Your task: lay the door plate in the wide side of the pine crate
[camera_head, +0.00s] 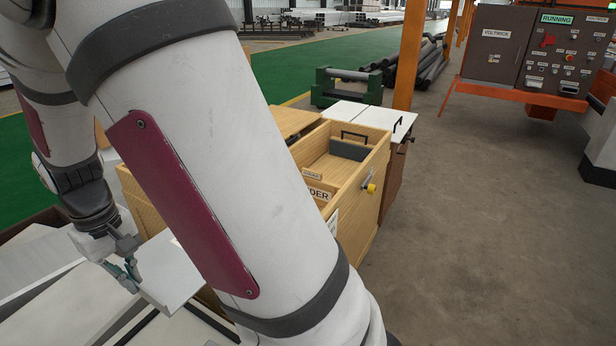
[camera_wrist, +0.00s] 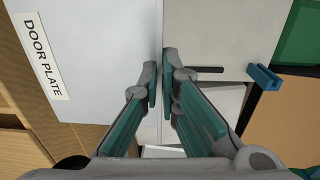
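The pine crate (camera_head: 372,187) stands mid-frame in the head view, its open top showing a compartment and its left part hidden by my arm. A pale flat plate (camera_head: 172,272) lies at my gripper (camera_head: 126,272), left of the crate. In the wrist view my gripper (camera_wrist: 162,82) has its fingertips close together on a thin pale edge, which I take to be the door plate's. A pale surface (camera_wrist: 110,65) left of the fingers carries a DOOR PLATE label (camera_wrist: 42,55). How the plate sits between the fingers is partly hidden.
A dark grey block (camera_head: 349,150) sits at the crate's far end. White-topped furniture (camera_head: 375,113) with a black handle stands behind it. A green machine (camera_head: 347,87) and a control cabinet (camera_head: 535,50) are farther back. The floor right of the crate is clear.

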